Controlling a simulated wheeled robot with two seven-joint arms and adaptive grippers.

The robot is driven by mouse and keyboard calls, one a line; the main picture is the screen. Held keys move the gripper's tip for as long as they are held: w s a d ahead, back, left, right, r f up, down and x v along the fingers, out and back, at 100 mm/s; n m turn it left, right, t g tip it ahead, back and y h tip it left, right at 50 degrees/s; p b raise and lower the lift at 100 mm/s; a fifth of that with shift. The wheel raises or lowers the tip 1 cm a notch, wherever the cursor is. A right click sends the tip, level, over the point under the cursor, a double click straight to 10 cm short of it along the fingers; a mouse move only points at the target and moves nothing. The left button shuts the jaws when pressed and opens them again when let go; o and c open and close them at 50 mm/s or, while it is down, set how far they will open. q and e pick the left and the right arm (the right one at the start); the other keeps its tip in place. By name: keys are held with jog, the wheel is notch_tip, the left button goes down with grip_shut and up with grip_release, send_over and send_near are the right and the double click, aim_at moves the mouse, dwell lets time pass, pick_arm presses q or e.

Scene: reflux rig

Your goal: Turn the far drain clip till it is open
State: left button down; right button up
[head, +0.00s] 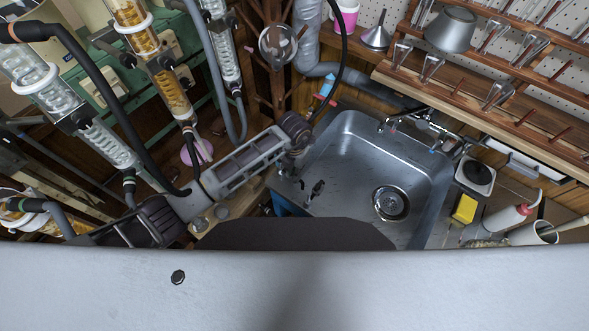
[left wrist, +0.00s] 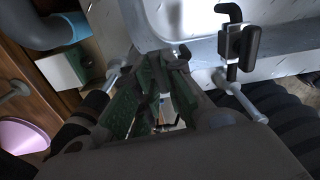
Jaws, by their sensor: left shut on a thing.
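My left gripper (head: 289,168) is at the left rim of the sink, mostly hidden by its own wrist in the head view. In the left wrist view its green-padded fingers (left wrist: 168,75) are closed around a small dark part, apparently the far drain clip, which the fingers mostly hide. I cannot tell how far that clip is turned. A second black clip with a metal stem (head: 315,189) stands free on the sink edge, nearer to me; it also shows right of the fingers in the left wrist view (left wrist: 240,46). My right gripper is out of view.
The steel sink (head: 350,150) is empty, with a round drain (head: 391,203). A faucet (head: 425,122) stands behind it. A yellow sponge (head: 465,208) and a bottle (head: 508,220) are to the right. Glass condensers (head: 172,93) and hoses crowd the left.

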pick_arm(q)
jog(key=shift+n, duration=1.6)
jog(key=c, duration=1.5)
grip_release()
jog(key=shift+m, duration=0.7)
jog(key=shift+m, duration=0.6)
jog(key=shift+m, duration=0.8)
